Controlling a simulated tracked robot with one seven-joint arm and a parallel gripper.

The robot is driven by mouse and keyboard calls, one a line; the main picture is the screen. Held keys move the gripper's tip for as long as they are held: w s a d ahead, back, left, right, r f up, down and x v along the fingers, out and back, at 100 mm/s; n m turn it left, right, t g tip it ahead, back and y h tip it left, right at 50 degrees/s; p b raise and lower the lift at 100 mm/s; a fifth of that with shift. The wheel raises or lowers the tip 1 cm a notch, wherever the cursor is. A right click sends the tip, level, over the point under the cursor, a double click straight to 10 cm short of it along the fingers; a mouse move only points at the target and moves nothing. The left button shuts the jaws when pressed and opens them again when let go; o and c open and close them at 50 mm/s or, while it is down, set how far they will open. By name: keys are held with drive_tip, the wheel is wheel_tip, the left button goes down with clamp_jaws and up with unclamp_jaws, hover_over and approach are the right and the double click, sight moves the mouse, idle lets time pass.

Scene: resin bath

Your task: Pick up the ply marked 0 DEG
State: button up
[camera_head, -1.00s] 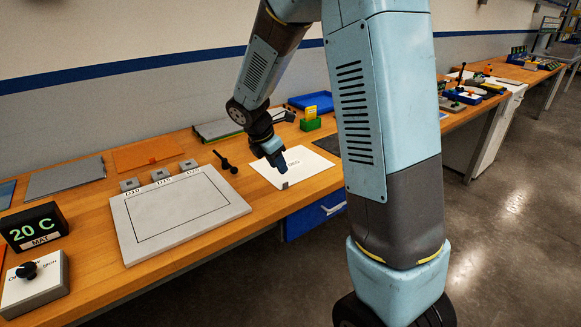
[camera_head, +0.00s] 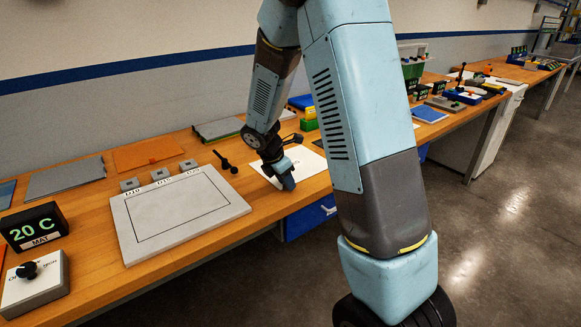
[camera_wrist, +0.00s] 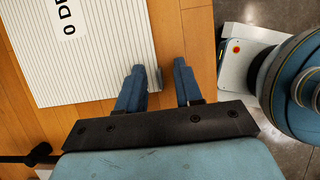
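The ply marked 0 DEG is a white sheet (camera_head: 306,163) lying flat on the wooden bench in the head view, partly hidden by my gripper. In the wrist view the ply (camera_wrist: 105,55) is finely striped, with part of its "0 DE" label showing at the upper left. My gripper (camera_head: 286,182) is at the ply's near edge in the head view. The left finger overlaps the ply's edge; the right finger is over bare wood. I cannot tell the height of the fingertips.
A pale plate (camera_head: 228,196) with a black outline lies to the left, with small grey blocks (camera_head: 160,174) behind it. A green box (camera_head: 309,124) is behind the ply. The bench edge is close in front.

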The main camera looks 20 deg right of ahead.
drive_tip(key=shift+c, duration=0.5)
clamp_jaws()
drive_tip(key=shift+r, duration=0.1)
